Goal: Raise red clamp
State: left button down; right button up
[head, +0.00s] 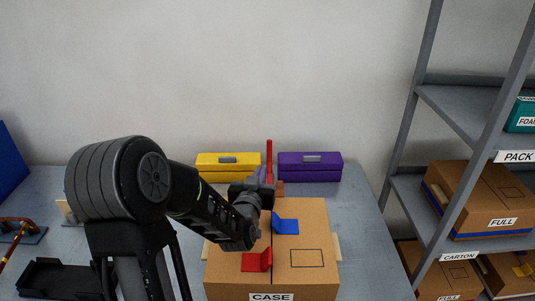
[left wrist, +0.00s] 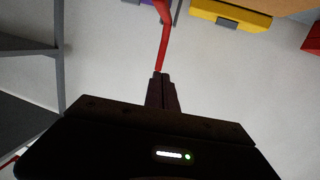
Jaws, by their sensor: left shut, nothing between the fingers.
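A red bar (head: 269,155), apparently the red clamp's handle, stands nearly upright behind the cardboard case (head: 305,285). A small brown block (head: 278,189) shows near its foot. My left gripper (head: 263,175) is just left of the bar, over the back of the case. In the left wrist view its fingers (left wrist: 160,80) are shut with nothing between them. The red bar (left wrist: 164,38) rises just beyond the fingertips there; I cannot tell whether they touch. A red bent piece (head: 257,261) and a blue one (head: 285,223) sit on the case top. My right gripper is out of view.
A yellow box (head: 228,165) and a purple box (head: 310,167) stand at the back of the grey table (head: 365,215). A black tray (head: 65,280) lies at the left front. A shelf rack (head: 420,185) with cartons stands at the right.

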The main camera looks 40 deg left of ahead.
pick_arm(q)
jog(key=p, duration=0.3)
send_near(269, 150)
jog(key=x, duration=0.5)
jog(key=shift+w, duration=0.25)
jog(key=shift+w+a+f+p, duration=0.15)
jog(key=shift+w+a+p, duration=0.2)
jog(key=shift+w, duration=0.25)
